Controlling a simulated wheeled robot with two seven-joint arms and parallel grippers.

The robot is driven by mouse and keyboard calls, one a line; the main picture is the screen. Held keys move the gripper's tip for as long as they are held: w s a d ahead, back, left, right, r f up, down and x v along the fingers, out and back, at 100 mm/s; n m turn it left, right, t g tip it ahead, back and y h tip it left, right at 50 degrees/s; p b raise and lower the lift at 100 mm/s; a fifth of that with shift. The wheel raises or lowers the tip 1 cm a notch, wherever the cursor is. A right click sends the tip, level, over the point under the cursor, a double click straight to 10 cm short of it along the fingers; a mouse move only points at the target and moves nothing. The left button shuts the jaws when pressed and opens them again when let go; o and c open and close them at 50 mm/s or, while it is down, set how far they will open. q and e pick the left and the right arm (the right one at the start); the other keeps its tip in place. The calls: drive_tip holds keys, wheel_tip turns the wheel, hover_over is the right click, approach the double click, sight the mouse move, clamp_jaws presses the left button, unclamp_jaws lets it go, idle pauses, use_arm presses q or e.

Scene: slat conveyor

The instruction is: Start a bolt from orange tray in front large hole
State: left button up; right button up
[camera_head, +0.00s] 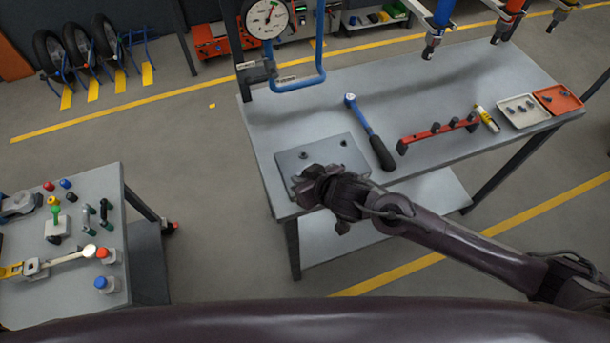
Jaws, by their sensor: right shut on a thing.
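A grey metal plate (322,158) lies at the near left part of the workbench. Two dark round spots, holes or bolt heads, show in its far half; I cannot tell which. My right gripper (306,196) is over the plate's front left part and hides its front holes. It is shut on a bolt, which is too small and covered to make out. My left gripper is not in view.
On the grey bench (285,120) lie a blue torque wrench (366,128), a red bar rack (438,134) and a white tray (525,118). Hanging tools (433,40) are above the bench's back. A side table (85,225) with parts stands at left.

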idle(0.3)
drive_tip(key=shift+s+a+f+m+h+b, duration=0.1)
drive_tip(key=shift+a+f+m+h+b, duration=0.15)
drive_tip(key=shift+m+b, duration=0.3)
drive_tip(key=shift+r+m+t+h+b, duration=0.2)
drive_tip(key=shift+m+t+h+b, duration=0.4)
drive_tip(key=shift+m+h+b, duration=0.5)
